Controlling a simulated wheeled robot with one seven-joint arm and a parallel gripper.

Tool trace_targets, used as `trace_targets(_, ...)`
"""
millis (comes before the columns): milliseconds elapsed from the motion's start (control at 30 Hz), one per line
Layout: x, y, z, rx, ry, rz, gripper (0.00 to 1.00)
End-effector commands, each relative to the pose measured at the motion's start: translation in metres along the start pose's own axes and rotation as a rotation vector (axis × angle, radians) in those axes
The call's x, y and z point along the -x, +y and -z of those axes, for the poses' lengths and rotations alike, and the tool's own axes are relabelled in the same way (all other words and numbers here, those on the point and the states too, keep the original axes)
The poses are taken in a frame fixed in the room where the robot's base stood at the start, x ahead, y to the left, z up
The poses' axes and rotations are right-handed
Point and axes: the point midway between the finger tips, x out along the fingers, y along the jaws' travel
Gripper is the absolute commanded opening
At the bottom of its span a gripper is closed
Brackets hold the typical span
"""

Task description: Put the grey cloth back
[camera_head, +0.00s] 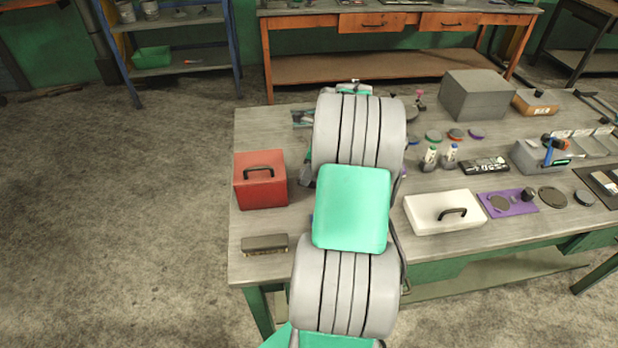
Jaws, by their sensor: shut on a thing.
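My own arm, with grey ribbed joints and a green link, runs up the middle of the view and covers part of the workbench (262,225). My gripper cannot be made out; the arm hides it and whatever it may hold. I cannot make out a grey cloth anywhere on the bench. Small grey and dark parts show at the left edge of the arm, too little to identify.
A red box (261,180) and a brush (265,244) are left of the arm. To the right are a white box (435,217), a purple mat (520,207), a grey box (476,98) and an open grey toolbox (530,160).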

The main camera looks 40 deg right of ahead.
Motion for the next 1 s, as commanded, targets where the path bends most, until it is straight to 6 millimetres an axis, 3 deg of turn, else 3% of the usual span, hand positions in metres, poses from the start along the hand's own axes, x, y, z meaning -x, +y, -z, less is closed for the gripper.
trace_targets(133,-0.024,0.002,0.007,-0.001,0.001,-0.005,0.09)
trace_targets(467,-0.029,0.002,0.009,-0.001,0.000,-0.003,0.09)
trace_targets(500,-0.029,0.002,0.009,-0.001,0.000,-0.003,0.44)
trace_targets(733,-0.029,0.002,0.009,-0.001,0.000,-0.003,0.63)
trace_targets(1000,-0.026,0.002,0.009,0.000,0.000,-0.002,0.63)
